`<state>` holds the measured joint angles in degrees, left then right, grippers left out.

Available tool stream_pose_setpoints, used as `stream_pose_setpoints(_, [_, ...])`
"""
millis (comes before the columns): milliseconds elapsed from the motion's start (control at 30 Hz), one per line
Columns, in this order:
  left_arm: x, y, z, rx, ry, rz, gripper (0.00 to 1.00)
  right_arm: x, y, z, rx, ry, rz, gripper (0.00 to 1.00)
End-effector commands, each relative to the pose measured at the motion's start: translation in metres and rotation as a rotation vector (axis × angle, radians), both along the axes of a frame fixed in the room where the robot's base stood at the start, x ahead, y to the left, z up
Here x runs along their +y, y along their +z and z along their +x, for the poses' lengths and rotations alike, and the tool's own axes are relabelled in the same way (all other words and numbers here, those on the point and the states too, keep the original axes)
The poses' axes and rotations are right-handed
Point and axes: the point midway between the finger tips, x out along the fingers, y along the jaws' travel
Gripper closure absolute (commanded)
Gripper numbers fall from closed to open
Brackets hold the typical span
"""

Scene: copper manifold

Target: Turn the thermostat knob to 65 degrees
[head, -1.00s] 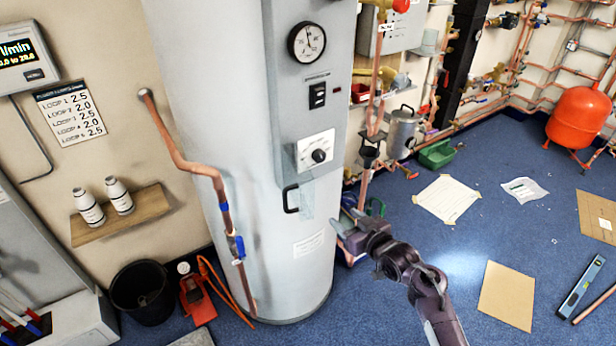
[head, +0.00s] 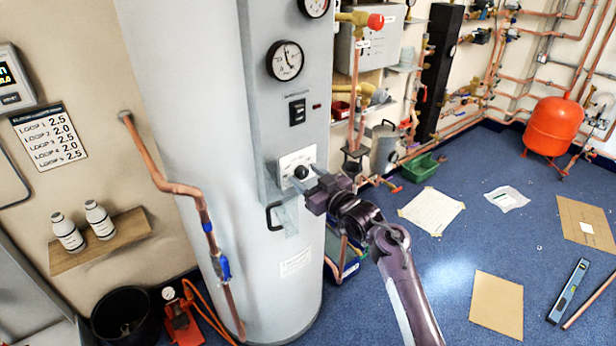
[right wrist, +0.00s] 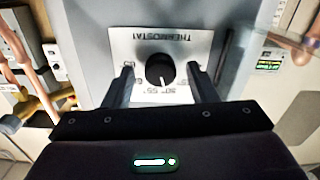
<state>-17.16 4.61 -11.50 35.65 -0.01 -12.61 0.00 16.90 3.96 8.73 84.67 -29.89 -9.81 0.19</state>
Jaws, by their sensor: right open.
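The thermostat knob (head: 301,172) is a small black dial on a white plate (head: 285,166) on the front of the grey cylinder. In the right wrist view the knob (right wrist: 160,71) sits on its plate (right wrist: 140,45), whose THERMOSTAT lettering appears upside down. Some scale numbers show beside the knob, but the pointer's reading is hard to tell. My right gripper (head: 311,186) is at the plate, partly in front of it. Its open fingers (right wrist: 160,76) stand on either side of the knob, with a gap on both sides. My left gripper is not in view.
A black switch (head: 297,112) and a round gauge (head: 285,60) sit above the plate. Copper pipes and valves (head: 355,95) stand close on the right.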

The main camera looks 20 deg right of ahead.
Motion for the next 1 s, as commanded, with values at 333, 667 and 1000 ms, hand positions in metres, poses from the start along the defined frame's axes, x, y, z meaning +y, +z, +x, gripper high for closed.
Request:
stream_pose_setpoints(333, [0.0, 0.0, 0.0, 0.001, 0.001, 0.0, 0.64, 0.0, 0.0, 0.0, 0.0, 0.0, 0.0, 0.67])
stream_pose_setpoints(667, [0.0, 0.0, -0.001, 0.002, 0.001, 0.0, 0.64, 0.0, 0.0, 0.0, 0.001, 0.0, 0.004, 0.93])
stream_pose_setpoints(1000, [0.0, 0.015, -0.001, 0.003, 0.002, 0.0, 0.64, 0.0, 0.003, 0.0, 0.044, 0.001, 0.119, 0.93])
